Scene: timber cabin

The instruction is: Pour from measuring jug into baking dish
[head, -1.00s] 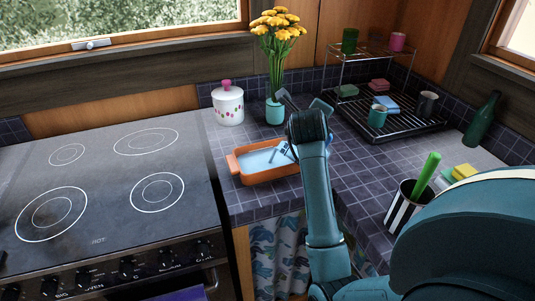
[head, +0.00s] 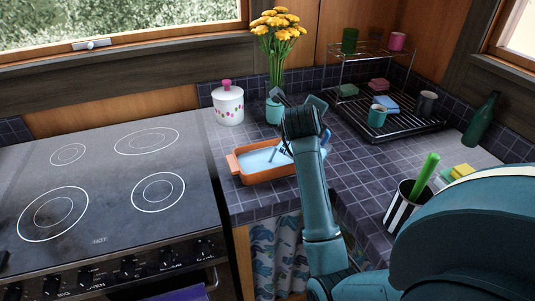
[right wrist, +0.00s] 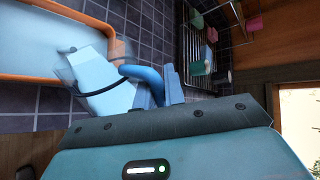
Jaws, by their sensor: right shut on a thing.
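The orange baking dish (head: 237,165) stands on the tiled counter right of the stove, with pale blue liquid in it. Its rim (right wrist: 60,78) also shows in the right wrist view. My right gripper (right wrist: 158,88) is shut on the blue handle of the clear measuring jug (right wrist: 98,80), which holds pale blue liquid. The jug looks tilted, with its mouth end overlapping the dish's near rim in that view. In the head view my right wrist hides most of the jug and gripper. A falling stream cannot be made out. My left gripper is not in view.
A vase of yellow flowers (head: 274,110) and a white lidded jar (head: 228,105) stand behind the dish. A dish rack (head: 405,130) with cups is at the back right. A striped cup (head: 404,207) and a green bottle (head: 481,120) stand to the right. The stove (head: 100,190) is clear.

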